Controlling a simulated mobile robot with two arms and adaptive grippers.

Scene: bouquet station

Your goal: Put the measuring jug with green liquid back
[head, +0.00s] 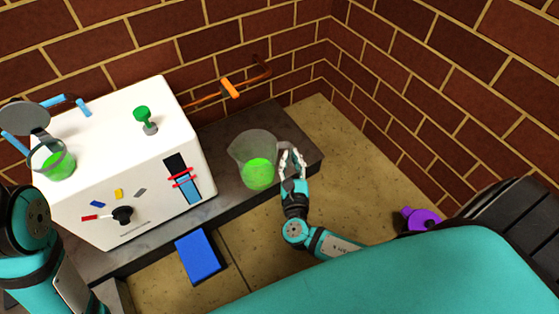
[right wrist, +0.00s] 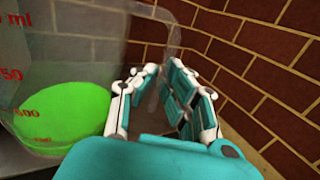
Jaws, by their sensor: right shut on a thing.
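The measuring jug (head: 254,147) is clear, with green liquid in its lower part and a handle on its right side. It is upright at the grey counter, right of the white machine; I cannot tell whether its base touches the counter. My right gripper (head: 291,158) is shut on the jug's handle. In the right wrist view the jug (right wrist: 70,65) fills the left side, with red markings, and the fingers of my right gripper (right wrist: 158,95) are around the handle.
The white machine (head: 130,180) stands on the grey counter (head: 275,122), with a clear container (head: 40,160) of green liquid at its left and a green knob (head: 142,114) on top. A blue block (head: 200,257) and a purple object (head: 420,219) lie lower. Brick walls rise behind.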

